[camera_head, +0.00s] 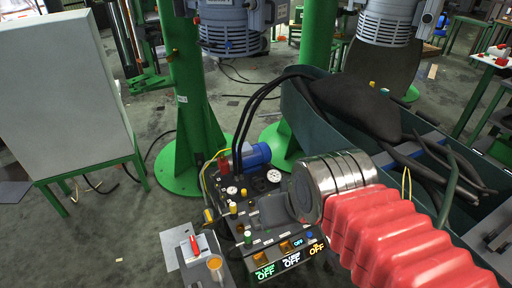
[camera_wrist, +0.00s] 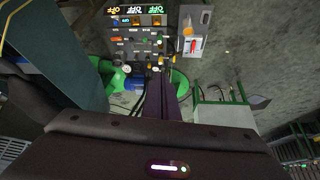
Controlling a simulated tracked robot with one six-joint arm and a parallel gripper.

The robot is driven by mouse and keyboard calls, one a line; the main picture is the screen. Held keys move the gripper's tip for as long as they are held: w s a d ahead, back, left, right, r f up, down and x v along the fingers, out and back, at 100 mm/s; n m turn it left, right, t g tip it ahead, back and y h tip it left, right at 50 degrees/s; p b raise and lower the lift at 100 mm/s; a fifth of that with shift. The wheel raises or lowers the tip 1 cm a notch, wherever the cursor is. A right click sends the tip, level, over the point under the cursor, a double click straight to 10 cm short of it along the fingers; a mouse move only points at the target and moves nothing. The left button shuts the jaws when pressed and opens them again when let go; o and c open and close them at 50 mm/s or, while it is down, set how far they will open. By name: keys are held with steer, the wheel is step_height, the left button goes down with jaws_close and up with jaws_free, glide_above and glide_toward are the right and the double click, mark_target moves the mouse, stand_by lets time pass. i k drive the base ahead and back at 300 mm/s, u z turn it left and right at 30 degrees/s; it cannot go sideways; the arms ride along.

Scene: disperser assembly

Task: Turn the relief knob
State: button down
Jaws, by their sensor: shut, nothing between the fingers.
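The control unit (camera_head: 262,229) stands on the floor with lit OFF displays, gauges and several small knobs. A yellow knob (camera_head: 233,208) and a red knob (camera_head: 224,165) stand on its top. I cannot read the labels, so I cannot tell which is the relief knob. In the wrist view the control unit (camera_wrist: 137,42) appears upside down at the top. My gripper (camera_wrist: 161,74) shows there with its long dark fingers together and empty, pointing toward the unit's knobs. Whether it touches any knob cannot be told. My arm covers the unit's right side in the head view.
A blue motor (camera_head: 257,154) and black hoses (camera_head: 250,112) are behind the unit. A green column (camera_head: 187,110) stands behind left. A dark green bin (camera_head: 318,115) is to the right. A grey box with a red switch (camera_head: 195,246) is at front left.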

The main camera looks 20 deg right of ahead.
mark_target(251, 203)
steer(key=k, duration=1.35)
steer(key=z, duration=0.2)
steer(key=i, duration=1.8)
steer(key=u, duration=0.55)
